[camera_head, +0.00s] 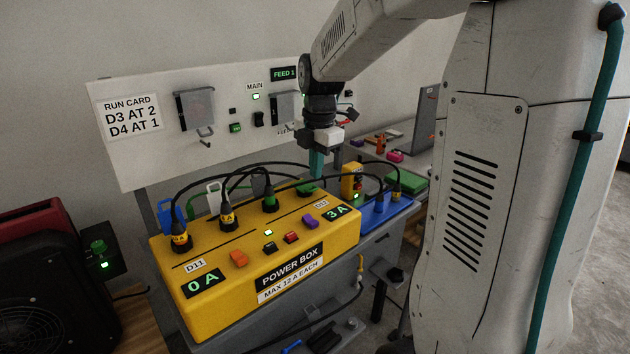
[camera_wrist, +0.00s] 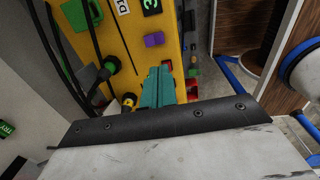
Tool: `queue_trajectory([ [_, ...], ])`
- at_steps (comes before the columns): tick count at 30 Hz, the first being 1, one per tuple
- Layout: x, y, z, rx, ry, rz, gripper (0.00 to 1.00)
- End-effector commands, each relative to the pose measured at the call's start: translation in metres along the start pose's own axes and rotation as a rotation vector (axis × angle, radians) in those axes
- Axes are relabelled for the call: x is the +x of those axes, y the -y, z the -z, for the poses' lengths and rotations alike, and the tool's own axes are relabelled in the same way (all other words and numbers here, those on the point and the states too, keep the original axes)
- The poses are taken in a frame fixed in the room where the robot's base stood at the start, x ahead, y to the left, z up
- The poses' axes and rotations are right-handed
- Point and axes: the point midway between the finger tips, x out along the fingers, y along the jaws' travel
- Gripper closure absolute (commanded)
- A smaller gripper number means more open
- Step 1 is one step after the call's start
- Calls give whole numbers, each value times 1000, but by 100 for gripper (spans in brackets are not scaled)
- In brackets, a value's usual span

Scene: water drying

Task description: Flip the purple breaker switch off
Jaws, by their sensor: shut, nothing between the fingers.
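The purple breaker switch (camera_head: 310,221) sits on top of the yellow power box (camera_head: 200,302), right of a red switch (camera_head: 291,237) and close to the green "3 A" display (camera_head: 337,212). In the wrist view the purple switch (camera_wrist: 154,40) shows on the yellow surface, beyond my fingertips. I cannot tell which way its rocker is tilted. My gripper (camera_head: 317,176), with teal fingers, points down above the back right of the box, apart from the purple switch. In the wrist view its fingers (camera_wrist: 158,74) are together and empty.
An orange switch (camera_head: 239,259) and black plugs with cables (camera_head: 227,217) stand on the box. A blue box (camera_head: 385,216) with plugs adjoins its right end. A white panel (camera_head: 150,160) with a run card is behind.

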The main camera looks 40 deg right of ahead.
Motion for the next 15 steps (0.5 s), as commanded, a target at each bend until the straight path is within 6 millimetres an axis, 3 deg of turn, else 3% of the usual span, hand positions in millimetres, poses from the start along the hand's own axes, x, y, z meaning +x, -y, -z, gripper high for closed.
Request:
queue_trajectory([
  [11,-4,0,0,-1,0,-1,100],
  [15,-6,-14,3,-1,1,-49,100],
])
